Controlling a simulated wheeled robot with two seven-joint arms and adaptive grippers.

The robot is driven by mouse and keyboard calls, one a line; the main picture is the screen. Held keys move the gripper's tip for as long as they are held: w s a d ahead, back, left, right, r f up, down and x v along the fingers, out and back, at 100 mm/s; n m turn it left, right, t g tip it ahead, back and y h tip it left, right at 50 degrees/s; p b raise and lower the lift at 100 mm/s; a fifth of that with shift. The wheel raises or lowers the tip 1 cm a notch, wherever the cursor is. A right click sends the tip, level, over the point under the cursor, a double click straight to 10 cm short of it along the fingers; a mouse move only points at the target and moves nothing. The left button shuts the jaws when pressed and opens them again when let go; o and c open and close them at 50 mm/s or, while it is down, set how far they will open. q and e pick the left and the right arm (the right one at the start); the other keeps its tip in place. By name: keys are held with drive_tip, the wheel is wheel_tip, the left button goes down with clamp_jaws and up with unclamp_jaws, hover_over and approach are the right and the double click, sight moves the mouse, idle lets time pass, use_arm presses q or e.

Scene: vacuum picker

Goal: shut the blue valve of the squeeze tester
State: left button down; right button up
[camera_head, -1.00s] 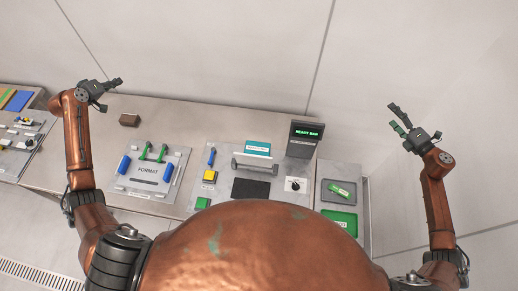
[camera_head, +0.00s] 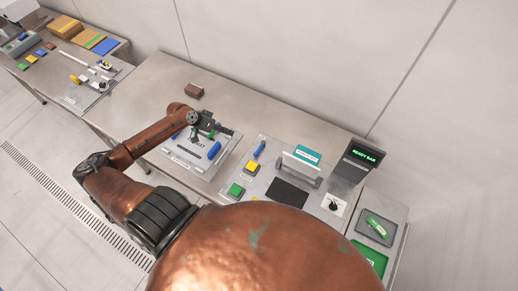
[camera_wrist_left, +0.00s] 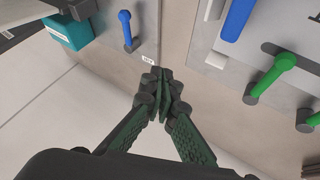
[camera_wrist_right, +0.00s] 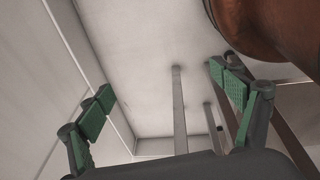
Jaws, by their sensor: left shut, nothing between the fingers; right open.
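The squeeze tester is a light plate (camera_head: 269,180) with a display that reads READY BAR (camera_head: 366,152). Its blue valve (camera_head: 260,149) is a short blue lever near the plate's back left. The same valve shows in the left wrist view (camera_wrist_left: 126,28), upright in the picture, its dark foot beside a small label. My left gripper (camera_head: 222,130) is shut and empty over the neighbouring FORMAT plate, left of the valve and apart from it. Its closed fingertips also show in the left wrist view (camera_wrist_left: 160,78). My right gripper (camera_wrist_right: 160,85) is open and empty, away from the bench.
The FORMAT plate (camera_head: 179,155) carries blue handles (camera_head: 214,150) and green levers (camera_wrist_left: 273,74). A teal box (camera_head: 307,156), a yellow button (camera_head: 252,168) and a green button (camera_head: 236,189) stand on the tester. A brown block (camera_head: 194,90) lies behind. Trays stand at right.

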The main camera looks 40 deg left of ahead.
sight(252, 152)
use_arm(q)
drive_tip(key=shift+s+d+f+g, duration=0.3)
drive_tip(key=shift+s+d+f, duration=0.55)
drive_tip(key=shift+s, duration=0.2)
use_arm(e)
drive_tip(key=s+a+f+m+g, duration=0.1)
drive_tip(key=s+a, duration=0.2)
drive_tip(key=s, duration=0.2)
drive_tip(key=shift+s+a+f, duration=0.15)
drive_tip(key=shift+s, duration=0.2)
use_arm(q)
drive_tip(key=shift+w+d, duration=0.1)
drive_tip(key=p+x, duration=0.1)
drive_tip(key=x, duration=0.9)
drive_tip(key=shift+w+d+r, duration=0.1)
drive_tip(key=shift+d+r, duration=0.1)
drive_tip(key=shift+d+r+p, duration=0.15)
drive_tip(key=shift+d+p, duration=0.2)
drive_tip(key=shift+d, duration=0.25)
drive_tip(key=shift+d+r+p, duration=0.2)
drive_tip(key=shift+d+p, duration=0.15)
drive_tip(key=shift+d, duration=0.25)
drive_tip(key=shift+w+d, duration=0.1)
drive_tip(key=shift+d, duration=0.6)
use_arm(e)
wheel_tip(252, 152, up, 3)
drive_tip(key=shift+w+f, duration=0.1)
drive_tip(key=shift+w, duration=0.05)
use_arm(q)
drive_tip(key=shift+d, duration=0.1)
